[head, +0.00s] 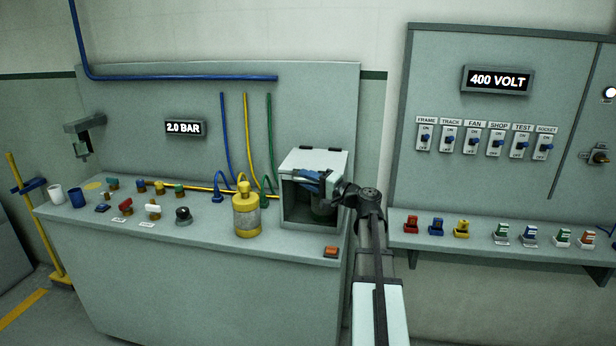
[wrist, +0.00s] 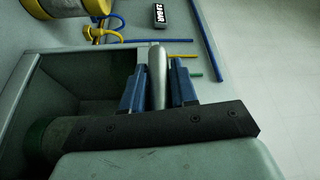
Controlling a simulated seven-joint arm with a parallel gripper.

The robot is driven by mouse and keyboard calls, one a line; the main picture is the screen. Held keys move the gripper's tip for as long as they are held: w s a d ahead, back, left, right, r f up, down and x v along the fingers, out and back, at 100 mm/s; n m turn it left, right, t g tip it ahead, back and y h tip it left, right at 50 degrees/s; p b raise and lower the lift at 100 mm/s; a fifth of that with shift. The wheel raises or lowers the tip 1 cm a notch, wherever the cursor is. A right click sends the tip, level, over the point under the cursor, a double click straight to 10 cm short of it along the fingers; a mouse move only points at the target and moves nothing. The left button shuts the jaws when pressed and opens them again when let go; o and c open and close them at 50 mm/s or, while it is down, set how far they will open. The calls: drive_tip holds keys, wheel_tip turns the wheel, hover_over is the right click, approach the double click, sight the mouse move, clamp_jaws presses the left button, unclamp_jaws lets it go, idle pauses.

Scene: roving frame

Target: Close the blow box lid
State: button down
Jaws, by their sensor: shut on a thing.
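The blow box (head: 284,205) is a grey box at the right end of the bench, with a pale top panel, likely the lid (head: 312,159). Its dark inside shows at the front; how far the lid stands open is hard to tell. My gripper (head: 312,178) is at the panel's front edge, in front of the opening. In the wrist view its blue fingers (wrist: 158,88) are shut on a silver bar handle (wrist: 157,70) between them. A green round thing (wrist: 45,140) is partly seen inside the box.
A yellow-capped container (head: 246,215) stands just left of the box. An orange switch (head: 331,251) lies at the bench edge before it. Coloured valves and two cups (head: 76,197) are further left. A shelf with several coloured plugs (head: 462,229) is at right.

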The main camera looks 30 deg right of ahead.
drive_tip(key=c, duration=1)
unclamp_jaws()
drive_tip(key=shift+o, duration=0.2)
drive_tip(key=v, duration=1.3)
drive_tip(key=shift+s+d, duration=0.15)
drive_tip(key=shift+s, duration=0.2)
